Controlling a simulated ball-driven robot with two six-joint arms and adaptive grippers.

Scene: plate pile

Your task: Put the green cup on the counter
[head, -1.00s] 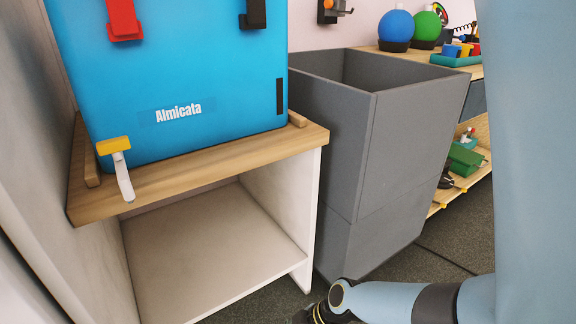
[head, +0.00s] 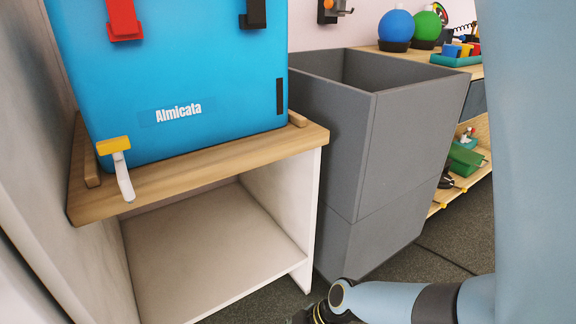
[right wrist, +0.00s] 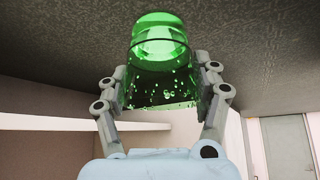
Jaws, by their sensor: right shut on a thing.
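The green cup (right wrist: 160,60) is see-through and shows in the right wrist view, between the fingers of my right gripper (right wrist: 162,88). The fingers are shut on it from both sides. A dark speckled surface fills the top of that view, behind the cup. The cup is not in the head view. A part of my own arm shows at the bottom of the head view, but no gripper fingers can be made out there. I cannot tell which surface is the counter.
A blue box (head: 220,75) labelled Almicata stands on a wooden-topped white shelf unit (head: 235,165). A tall grey open bin (head: 410,150) stands to its right. Shelves (head: 478,72) at the far right hold blue and green balls. Dark floor shows between bin and shelves.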

